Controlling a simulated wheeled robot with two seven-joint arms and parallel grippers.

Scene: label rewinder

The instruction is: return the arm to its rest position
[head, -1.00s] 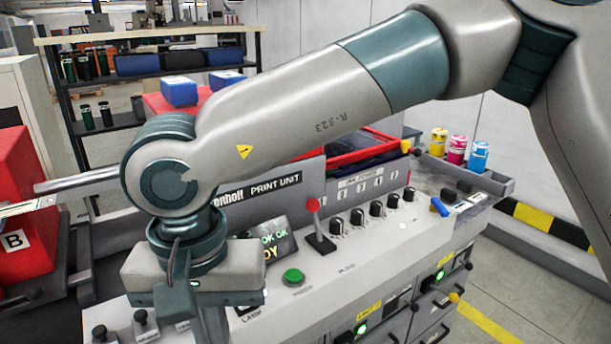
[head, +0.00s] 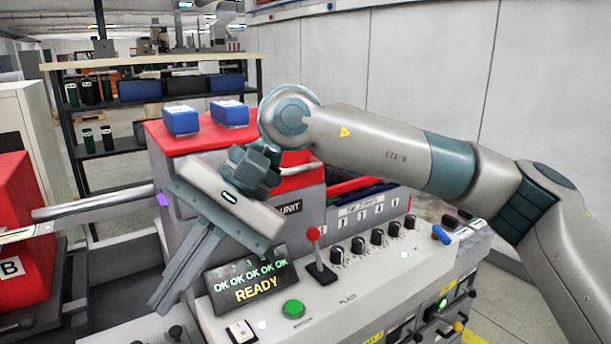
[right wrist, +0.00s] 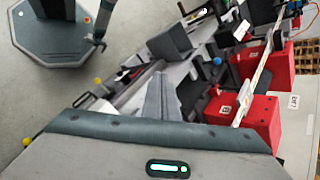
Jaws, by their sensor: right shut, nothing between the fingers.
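My right arm comes in from the right in the head view. Its gripper (head: 165,298) hangs over the left part of the machine's control panel, pointing down and to the left. Its two fingers are together with nothing between them. In the right wrist view the closed fingers (right wrist: 161,97) show at the middle, above the grey machine, touching nothing that I can make out. My left gripper is not in view.
The print unit panel carries a READY display (head: 254,284), a green button (head: 293,308), a red-knobbed lever (head: 314,236) and black knobs. Blue boxes (head: 181,119) stand on the red top behind the arm. A red block marked B (head: 22,255) is at left.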

